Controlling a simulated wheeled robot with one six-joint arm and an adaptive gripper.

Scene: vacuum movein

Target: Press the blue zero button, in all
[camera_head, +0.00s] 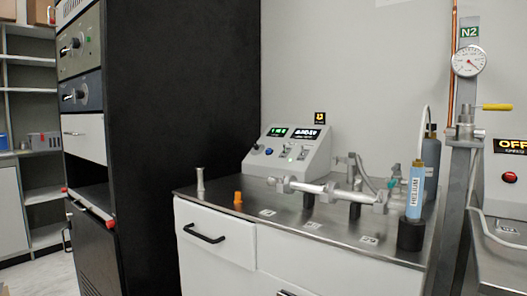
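A grey sloped control console (312,158) stands at the back of the steel-topped bench. A small round blue button (268,151) sits low on its front face, left of the middle. A dark knob is to its left, and small switches and a green light are to its right. Above them are a display with green characters (277,132) and a display with white characters (306,133), too small to read surely. Nothing covers the blue button. My gripper is not in view.
A labelled blue cylinder (415,190) stands at the front right, near a post with a gauge (468,61). A tall black cabinet (180,120) stands left. A metal post and orange piece stand on the bench's left part.

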